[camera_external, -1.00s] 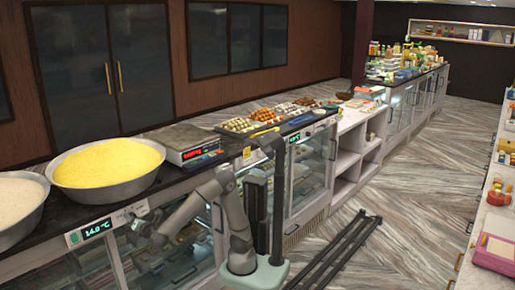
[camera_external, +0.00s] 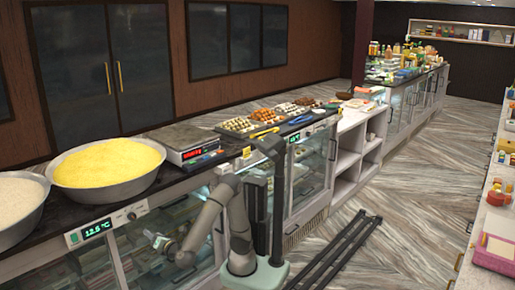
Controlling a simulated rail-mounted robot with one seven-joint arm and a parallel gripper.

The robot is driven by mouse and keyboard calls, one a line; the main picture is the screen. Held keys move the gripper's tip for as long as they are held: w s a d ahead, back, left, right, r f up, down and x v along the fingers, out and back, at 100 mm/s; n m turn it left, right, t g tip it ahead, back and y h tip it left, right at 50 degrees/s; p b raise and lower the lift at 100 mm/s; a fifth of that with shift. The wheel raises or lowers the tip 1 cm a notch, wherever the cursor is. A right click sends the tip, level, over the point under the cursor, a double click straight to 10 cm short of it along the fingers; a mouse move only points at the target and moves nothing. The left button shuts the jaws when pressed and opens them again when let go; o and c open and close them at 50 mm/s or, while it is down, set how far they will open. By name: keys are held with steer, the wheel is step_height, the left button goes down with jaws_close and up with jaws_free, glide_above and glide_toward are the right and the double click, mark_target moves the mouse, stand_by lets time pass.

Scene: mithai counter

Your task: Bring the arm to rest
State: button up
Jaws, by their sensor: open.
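My gripper (camera_external: 157,240) hangs low in front of the glass-fronted counter, at the lower left of the external view. It is small in the picture; it looks open and nothing shows between its fingers. My arm is folded, with its elbow near the counter's top edge and its forearm pointing down and to the left. The gripper is clear of the things on the counter top. Whether it touches the glass cannot be told.
The counter bears a bowl of yellow sweets (camera_external: 107,190), a bowl of white stuff (camera_external: 18,203), a scale (camera_external: 190,154) and trays of sweets (camera_external: 238,126). A temperature display (camera_external: 97,228) sits on the front edge. Dark rails (camera_external: 335,255) run along the floor at right.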

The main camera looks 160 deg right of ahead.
stand_by(0.6)
steer(key=s+a+f+m+t+y+p, duration=0.2)
steer(key=s+a+f+y, duration=0.4)
steer(key=a, duration=0.5)
steer(key=s+a+f+m+t+y+p, duration=0.3)
steer(key=s+a+f+m+y+p, duration=0.1)
steer(key=s+a+f+y, duration=0.3)
steer(key=a+f+y+p, duration=0.1)
steer(key=a+f+y, duration=0.1)
steer(key=a+y, duration=0.2)
steer(key=shift+a+y, duration=0.3)
steer(key=shift+a, duration=0.2)
